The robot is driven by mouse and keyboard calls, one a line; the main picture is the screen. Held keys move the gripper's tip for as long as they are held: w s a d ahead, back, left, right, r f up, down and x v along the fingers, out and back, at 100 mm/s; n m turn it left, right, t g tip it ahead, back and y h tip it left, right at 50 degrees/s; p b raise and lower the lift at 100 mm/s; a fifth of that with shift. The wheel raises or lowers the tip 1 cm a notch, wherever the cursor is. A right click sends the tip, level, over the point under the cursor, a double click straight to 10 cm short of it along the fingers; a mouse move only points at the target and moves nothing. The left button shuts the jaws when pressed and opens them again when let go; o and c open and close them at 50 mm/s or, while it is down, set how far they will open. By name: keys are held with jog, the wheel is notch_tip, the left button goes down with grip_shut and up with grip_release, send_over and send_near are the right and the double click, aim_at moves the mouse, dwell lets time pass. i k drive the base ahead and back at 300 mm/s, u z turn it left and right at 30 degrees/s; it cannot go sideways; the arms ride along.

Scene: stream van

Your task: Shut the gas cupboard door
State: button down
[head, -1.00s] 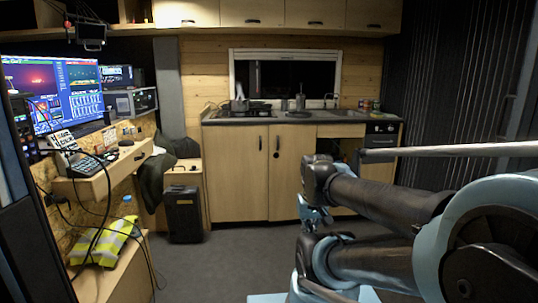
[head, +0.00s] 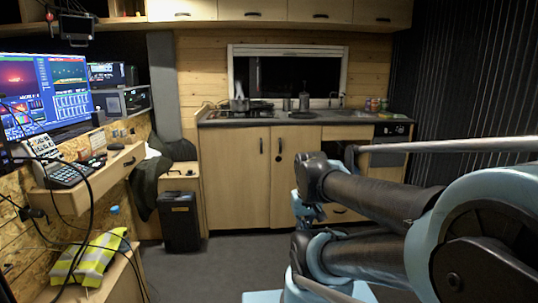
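The kitchen unit at the back has two pale wood doors, a left door (head: 234,178) and a right door (head: 288,190) with a dark round fitting. Both look closed. Right of them is a dark open bay (head: 336,152), partly hidden behind my arm. I cannot tell which front is the gas cupboard door, nor see a door standing clearly open. My gripper (head: 307,213) hangs below the black wrist, in front of the unit and apparently apart from it. Its fingers are too small and overlapped to show their opening.
The grey floor (head: 215,262) before the unit is clear. A black case (head: 180,222) stands left of the unit. A dark ribbed wall (head: 470,80) is at right.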

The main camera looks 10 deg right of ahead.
aim_at(286, 141)
jog(key=z, duration=0.05)
jog(key=i, duration=1.2)
